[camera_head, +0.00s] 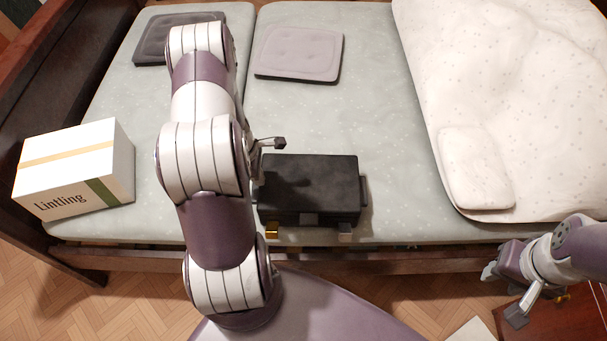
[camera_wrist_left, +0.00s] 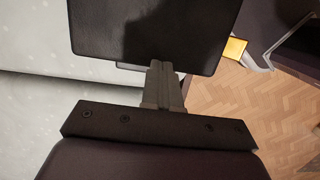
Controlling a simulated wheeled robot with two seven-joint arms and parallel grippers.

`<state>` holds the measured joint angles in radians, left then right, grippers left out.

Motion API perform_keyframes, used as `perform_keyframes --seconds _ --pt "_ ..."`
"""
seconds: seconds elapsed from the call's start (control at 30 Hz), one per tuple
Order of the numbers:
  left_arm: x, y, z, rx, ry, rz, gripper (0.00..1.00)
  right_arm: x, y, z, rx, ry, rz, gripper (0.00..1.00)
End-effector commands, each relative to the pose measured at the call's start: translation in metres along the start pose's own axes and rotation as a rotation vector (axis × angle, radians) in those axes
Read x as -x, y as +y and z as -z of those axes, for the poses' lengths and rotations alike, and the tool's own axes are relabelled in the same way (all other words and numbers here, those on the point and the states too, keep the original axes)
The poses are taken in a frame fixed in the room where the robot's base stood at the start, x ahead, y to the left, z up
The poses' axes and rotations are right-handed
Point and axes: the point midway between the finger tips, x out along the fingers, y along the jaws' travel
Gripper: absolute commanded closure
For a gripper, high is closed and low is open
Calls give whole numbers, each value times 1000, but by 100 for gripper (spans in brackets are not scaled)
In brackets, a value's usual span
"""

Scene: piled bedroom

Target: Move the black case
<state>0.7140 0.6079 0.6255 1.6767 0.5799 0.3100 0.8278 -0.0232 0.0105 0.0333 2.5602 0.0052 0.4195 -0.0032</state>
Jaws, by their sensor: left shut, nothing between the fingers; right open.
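The black case (camera_head: 310,185) lies flat near the front edge of the bed, its handle and a gold and a silver latch facing me. It also shows at the top of the left wrist view (camera_wrist_left: 145,30). My left gripper (camera_head: 274,144) is at the case's far left corner, partly hidden behind my arm. In the left wrist view its fingers (camera_wrist_left: 165,84) are shut together and empty, their tips at the case's edge. I cannot tell whether they touch it. My right gripper (camera_head: 503,293) is open and empty, off the bed at lower right.
A white "Lintling" box (camera_head: 75,167) stands on the bed at left. A dark cushion (camera_head: 150,40) and a grey cushion (camera_head: 299,53) lie farther back. A spotted duvet (camera_head: 500,80) with a small pillow (camera_head: 475,168) covers the right. The mattress right of the case is clear.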

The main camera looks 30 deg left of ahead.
Motion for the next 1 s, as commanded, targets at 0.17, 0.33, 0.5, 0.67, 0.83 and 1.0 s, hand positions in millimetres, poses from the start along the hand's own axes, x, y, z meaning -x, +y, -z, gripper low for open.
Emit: perform_keyframes --seconds 0.17,0.33,0.5,0.67,0.83,1.0 --pt "-4 -1 -23 -3 -1 3 100 1 0 0 0 0 0 57" --pt "-10 -1 -60 -6 0 2 100 2 0 0 0 0 0 57" --pt "-15 -1 -96 -6 0 2 100 5 0 1 0 0 0 57" --pt "-20 -1 -120 -5 0 2 100 7 0 1 0 0 0 57" --pt "-36 -1 -114 -2 0 1 100 -2 0 0 0 0 0 57" --pt "-37 -1 -114 -2 1 2 100 -2 0 0 0 0 0 57"
